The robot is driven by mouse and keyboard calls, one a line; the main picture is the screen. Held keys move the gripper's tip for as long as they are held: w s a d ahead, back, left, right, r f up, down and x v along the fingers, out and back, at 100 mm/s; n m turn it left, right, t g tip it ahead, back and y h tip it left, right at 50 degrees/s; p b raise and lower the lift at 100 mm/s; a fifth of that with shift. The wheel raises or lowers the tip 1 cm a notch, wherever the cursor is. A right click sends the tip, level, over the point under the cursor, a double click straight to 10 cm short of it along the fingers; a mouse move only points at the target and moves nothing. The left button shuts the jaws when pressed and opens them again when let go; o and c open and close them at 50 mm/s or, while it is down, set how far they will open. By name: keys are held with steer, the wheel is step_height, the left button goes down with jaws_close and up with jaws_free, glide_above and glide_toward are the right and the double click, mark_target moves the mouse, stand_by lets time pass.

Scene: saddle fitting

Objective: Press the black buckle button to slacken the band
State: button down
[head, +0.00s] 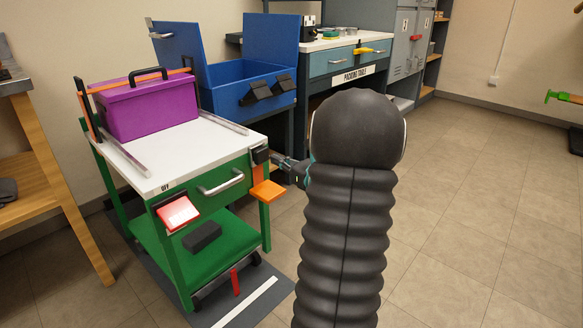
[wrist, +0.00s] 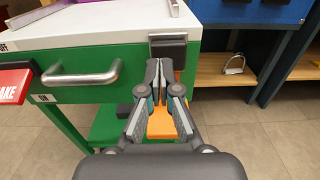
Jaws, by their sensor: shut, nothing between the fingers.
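The black buckle (head: 261,154) sits at the front right corner of the white-topped green cart (head: 212,147). It also shows in the wrist view (wrist: 167,47), above and just behind my fingertips. My gripper (head: 283,161) is shut and empty, its fingertips (wrist: 159,65) close together at the buckle's lower edge. I cannot tell whether they touch it. An orange strap piece hangs below the buckle and an orange plate (head: 267,191) sticks out there. An orange band (head: 128,82) runs along the top of the purple box (head: 150,107) at the cart's back.
A metal drawer handle (wrist: 80,75) and a red brake pedal (head: 178,213) are on the cart's front, left of the buckle. A blue open-lidded box (head: 240,82) stands behind the cart. My dark arm hides part of the middle.

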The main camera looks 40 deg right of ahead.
mark_target(260, 151)
steer(key=shift+w+a, duration=0.2)
steer(key=shift+w, duration=2.4)
